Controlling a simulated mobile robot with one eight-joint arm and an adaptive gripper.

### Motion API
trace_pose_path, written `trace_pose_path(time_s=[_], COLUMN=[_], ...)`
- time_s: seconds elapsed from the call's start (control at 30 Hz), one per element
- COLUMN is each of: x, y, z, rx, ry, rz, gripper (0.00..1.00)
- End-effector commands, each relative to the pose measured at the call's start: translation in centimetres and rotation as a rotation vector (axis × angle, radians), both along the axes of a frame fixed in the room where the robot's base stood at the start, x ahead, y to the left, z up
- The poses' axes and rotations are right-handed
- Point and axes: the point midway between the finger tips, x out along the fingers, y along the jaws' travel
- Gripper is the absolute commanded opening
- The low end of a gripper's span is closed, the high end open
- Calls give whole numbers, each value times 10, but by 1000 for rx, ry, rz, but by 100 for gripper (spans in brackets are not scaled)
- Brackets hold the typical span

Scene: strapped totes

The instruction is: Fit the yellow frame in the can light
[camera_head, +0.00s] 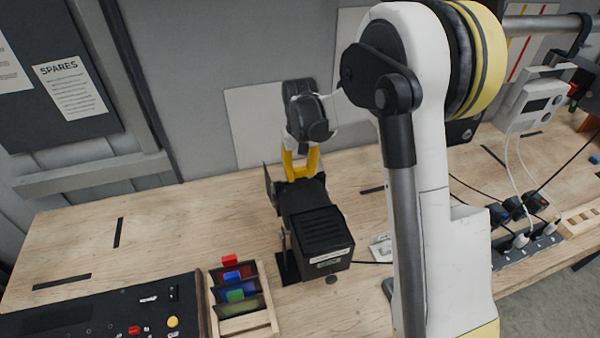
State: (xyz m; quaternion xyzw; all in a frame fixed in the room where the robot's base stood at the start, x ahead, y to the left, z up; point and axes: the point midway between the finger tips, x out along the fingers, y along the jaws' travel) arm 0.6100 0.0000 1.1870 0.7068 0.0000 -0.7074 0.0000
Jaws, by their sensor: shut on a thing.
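The can light (318,232) is a black box with a vented top and a label on its near side. It stands on the bench at the middle, with a dark flap at its far left side. My gripper (301,172) points down at the light's far end, shut on the yellow frame. Yellow shows between the dark gripper body and the light. I cannot clearly part the frame from the fingers there, and the frame's lower part is hidden. I cannot tell how far it sits in the light.
A wooden rack (270,322) with red, blue and green tabbed frames stands near left, beside a black control panel (105,305). My arm covers the bench right of the light. Power strips (527,247) and cables lie at right.

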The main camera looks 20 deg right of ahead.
Motion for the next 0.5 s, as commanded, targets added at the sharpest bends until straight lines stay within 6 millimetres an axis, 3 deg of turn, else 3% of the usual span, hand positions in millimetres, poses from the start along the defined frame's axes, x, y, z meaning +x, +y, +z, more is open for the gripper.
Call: trace_pose_path(time_s=[0.07,0.1,0.17,0.5], x=[0,0,0,0], y=[0,0,0,0], z=[-3,-2,-2,2], rx=[0,0,0,0], ry=[0,0,0,0], rz=[0,0,0,0], gripper=[0,43,56,56])
